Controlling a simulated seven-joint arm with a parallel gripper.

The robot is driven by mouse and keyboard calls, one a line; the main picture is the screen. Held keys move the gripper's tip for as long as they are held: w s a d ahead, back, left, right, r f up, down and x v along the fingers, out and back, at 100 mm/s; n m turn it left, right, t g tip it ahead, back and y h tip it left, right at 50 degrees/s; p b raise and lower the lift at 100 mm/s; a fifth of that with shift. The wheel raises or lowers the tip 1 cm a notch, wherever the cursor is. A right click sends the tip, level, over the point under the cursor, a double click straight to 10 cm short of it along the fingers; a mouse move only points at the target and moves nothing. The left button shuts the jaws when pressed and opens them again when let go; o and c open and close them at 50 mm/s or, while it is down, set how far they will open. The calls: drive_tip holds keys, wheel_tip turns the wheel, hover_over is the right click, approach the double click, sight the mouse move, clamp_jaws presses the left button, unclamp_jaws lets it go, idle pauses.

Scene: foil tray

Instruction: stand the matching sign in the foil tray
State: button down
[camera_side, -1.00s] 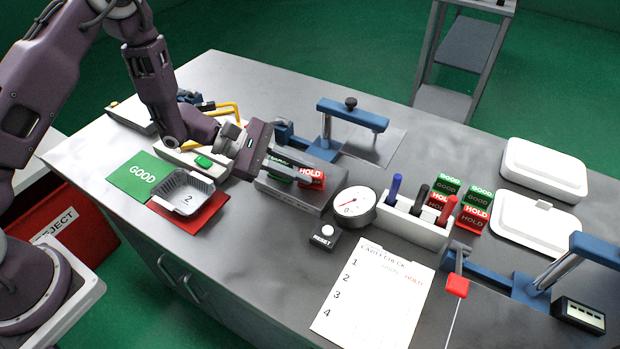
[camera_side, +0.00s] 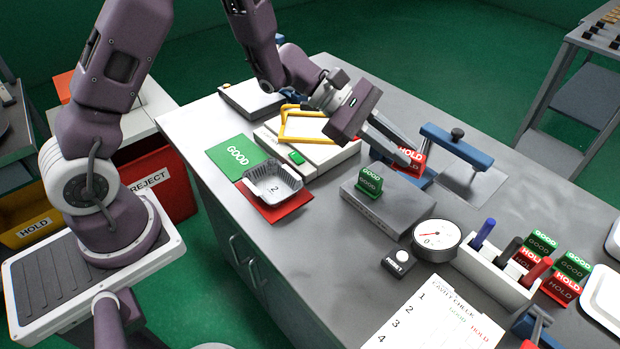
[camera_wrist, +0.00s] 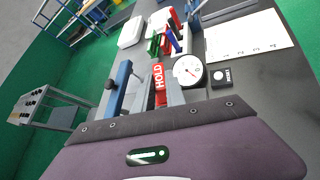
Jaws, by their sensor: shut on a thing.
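My gripper (camera_side: 398,151) is shut on the red HOLD sign (camera_side: 413,160) and holds it up behind the grey block (camera_side: 392,216). In the wrist view the HOLD sign (camera_wrist: 158,76) shows between the two fingers (camera_wrist: 160,97). A green GOOD sign (camera_side: 370,181) stands upright on the grey block. The foil tray (camera_side: 274,198), with a card marked 2 inside, sits at the left, mostly on a red mat (camera_side: 285,211) and beside a green GOOD mat (camera_side: 232,150). No sign stands in the tray.
A blue clamp (camera_side: 456,150) stands behind the gripper. A dial gauge (camera_side: 437,238), a RESET button box (camera_side: 399,262), a marker holder (camera_side: 490,272) and a check sheet (camera_side: 440,320) lie to the right. A white device with a yellow frame (camera_side: 310,125) is behind the tray.

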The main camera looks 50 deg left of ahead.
drive_tip(key=r, duration=0.5)
drive_tip(key=shift+a, duration=0.2)
drive_tip(key=s+a+n, duration=0.2)
drive_tip(key=s+a, duration=0.1)
drive_tip(key=a, duration=0.8)
drive_tip(key=n, duration=0.2)
hover_over(265, 186)
drive_tip(key=shift+g, duration=0.4)
wheel_tip(265, 186, down, 18)
drive_tip(key=shift+r, duration=0.1)
drive_tip(key=c, duration=1.4)
unclamp_jaws()
